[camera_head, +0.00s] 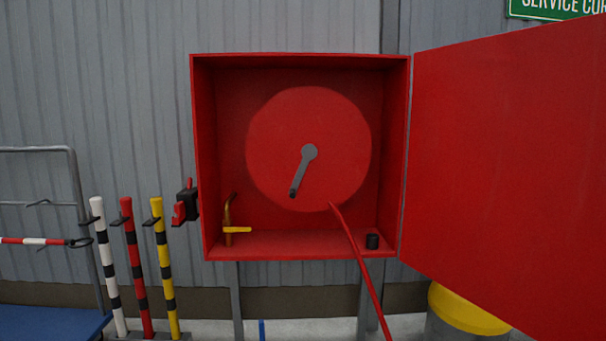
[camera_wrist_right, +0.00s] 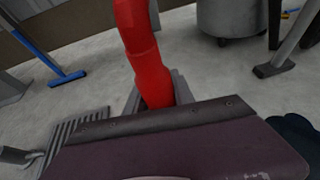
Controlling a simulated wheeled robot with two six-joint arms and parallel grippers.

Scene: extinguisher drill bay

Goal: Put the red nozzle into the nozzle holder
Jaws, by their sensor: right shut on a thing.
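A red piece (camera_wrist_right: 150,70), which looks like the nozzle or end of the red hose, is between the grey fingers of my right gripper (camera_wrist_right: 157,97) in the right wrist view. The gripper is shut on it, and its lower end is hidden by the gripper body. In the head view the red hose (camera_head: 359,265) runs from the reel down over the cabinet's front edge and out of the picture. Neither gripper shows in the head view.
The red cabinet (camera_head: 300,246) is open, its door (camera_head: 505,160) swung out right. Inside are the reel (camera_head: 270,130) with a grey crank and a brass valve with yellow handle (camera_head: 237,229). A black-and-red fixture (camera_head: 187,203) is on the left side. Striped posts stand left.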

